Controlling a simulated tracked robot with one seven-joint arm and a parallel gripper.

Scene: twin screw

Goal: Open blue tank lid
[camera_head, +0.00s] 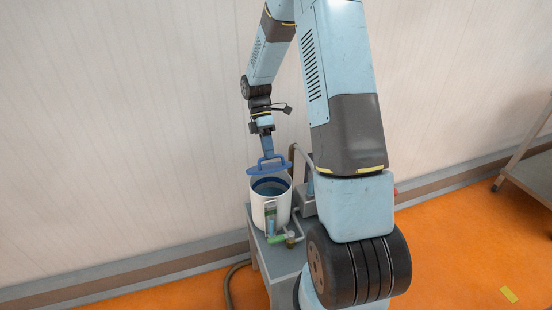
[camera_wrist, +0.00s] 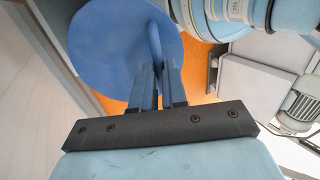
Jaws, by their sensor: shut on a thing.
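The blue lid (camera_head: 268,170) with its loop handle is held above the tank (camera_head: 262,202). The tank is a white cylinder with a blue inside, and its top is open. My gripper (camera_head: 267,152) is shut on the lid's handle. In the wrist view the round lid (camera_wrist: 100,45) lies beyond the fingers, and my gripper (camera_wrist: 158,72) closes around the upright blue handle (camera_wrist: 155,45). The lid looks roughly level and apart from the tank rim. My arm hides part of the area to the right of the tank.
The tank stands on a grey table (camera_head: 283,266) with a green-handled valve (camera_head: 276,238) and pipes in front. A grey motor (camera_wrist: 303,105) shows at the right in the wrist view. The wall is close behind. A trolley (camera_head: 528,170) stands far right on open orange floor.

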